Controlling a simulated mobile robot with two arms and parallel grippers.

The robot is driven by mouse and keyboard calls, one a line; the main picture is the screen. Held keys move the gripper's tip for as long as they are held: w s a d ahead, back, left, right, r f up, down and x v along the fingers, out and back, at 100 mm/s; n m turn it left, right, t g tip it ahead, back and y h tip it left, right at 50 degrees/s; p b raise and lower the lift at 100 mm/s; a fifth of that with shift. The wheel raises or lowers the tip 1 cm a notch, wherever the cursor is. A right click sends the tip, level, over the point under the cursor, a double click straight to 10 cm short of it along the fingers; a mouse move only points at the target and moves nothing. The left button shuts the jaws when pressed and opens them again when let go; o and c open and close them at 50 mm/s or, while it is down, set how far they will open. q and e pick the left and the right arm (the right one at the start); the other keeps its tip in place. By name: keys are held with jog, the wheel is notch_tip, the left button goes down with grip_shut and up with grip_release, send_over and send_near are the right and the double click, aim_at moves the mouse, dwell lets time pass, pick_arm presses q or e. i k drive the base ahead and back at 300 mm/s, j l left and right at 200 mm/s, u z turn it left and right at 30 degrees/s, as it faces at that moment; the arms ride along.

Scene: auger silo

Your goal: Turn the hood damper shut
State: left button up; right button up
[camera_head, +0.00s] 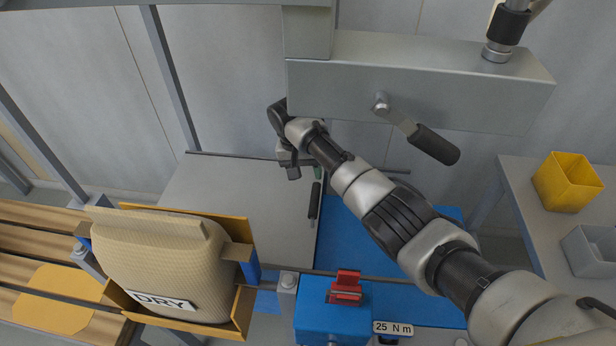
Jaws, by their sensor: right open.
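The grey hood (330,88) hangs across the top of the head view. Its damper lever (405,121) is pivoted on a round metal boss on the hood's front face. The lever slants down to the right and ends in a black grip (435,146). My right arm reaches in from the lower right and passes below the hood. My right gripper (292,168) is open, below and left of the hood's lower left part, well left of the lever and apart from it. Its fingers are small and partly hidden by the wrist. My left gripper is not in view.
A tan sack marked DRY (150,265) sits in an orange-sided holder at lower left. A blue block with a red clamp (346,288) stands at bottom centre by a 25 N m label. A yellow bin (567,182) and a grey bin (592,250) stand on the right bench.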

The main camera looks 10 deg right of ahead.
aim_at(418, 136)
jog(key=k+l, duration=1.2)
jog(key=k, duration=0.1)
